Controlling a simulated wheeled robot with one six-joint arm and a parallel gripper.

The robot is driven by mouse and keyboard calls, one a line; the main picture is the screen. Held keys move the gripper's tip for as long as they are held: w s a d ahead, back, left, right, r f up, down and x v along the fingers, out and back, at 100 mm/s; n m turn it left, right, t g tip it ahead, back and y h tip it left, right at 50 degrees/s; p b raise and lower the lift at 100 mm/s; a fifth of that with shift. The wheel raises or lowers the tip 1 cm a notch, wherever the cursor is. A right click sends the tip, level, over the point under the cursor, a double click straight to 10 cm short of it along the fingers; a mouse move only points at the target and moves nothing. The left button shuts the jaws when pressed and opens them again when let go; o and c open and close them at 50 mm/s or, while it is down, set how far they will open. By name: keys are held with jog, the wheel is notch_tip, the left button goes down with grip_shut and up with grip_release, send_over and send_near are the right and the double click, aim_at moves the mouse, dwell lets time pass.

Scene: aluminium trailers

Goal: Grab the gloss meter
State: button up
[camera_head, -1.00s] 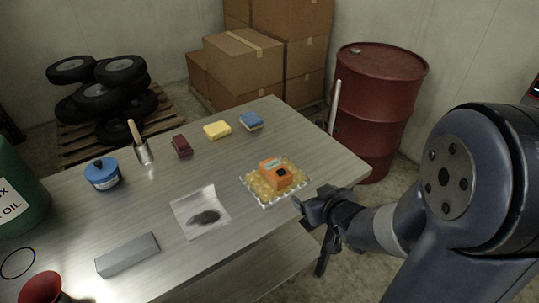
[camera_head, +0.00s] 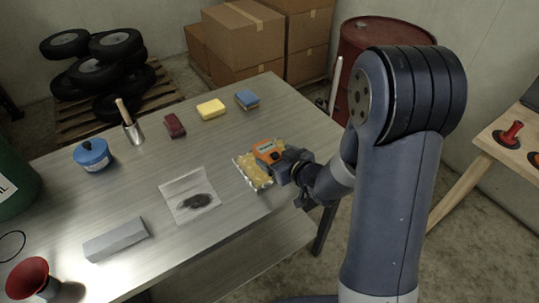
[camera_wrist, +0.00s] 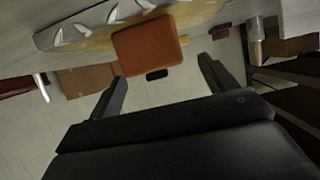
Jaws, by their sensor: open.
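The gloss meter is an orange box-shaped device (camera_head: 267,150) with a small display. Part of the gloss meter's right side is hidden by my gripper in the head view.
On the table (camera_head: 235,130) are a blue sponge (camera_head: 247,98), a yellow sponge (camera_head: 211,109), a dark red block (camera_head: 174,126), a brush in a metal cup (camera_head: 130,124), a blue tin (camera_head: 91,155), a smudged sheet (camera_head: 190,197) and a grey bar (camera_head: 115,239). A red drum (camera_head: 375,36) stands behind.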

aim_at(273, 153)
jog(key=shift+p+x, duration=0.5)
jog(key=shift+x, duration=1.75)
jog(key=shift+d, duration=0.1)
jog(key=c, duration=1.3)
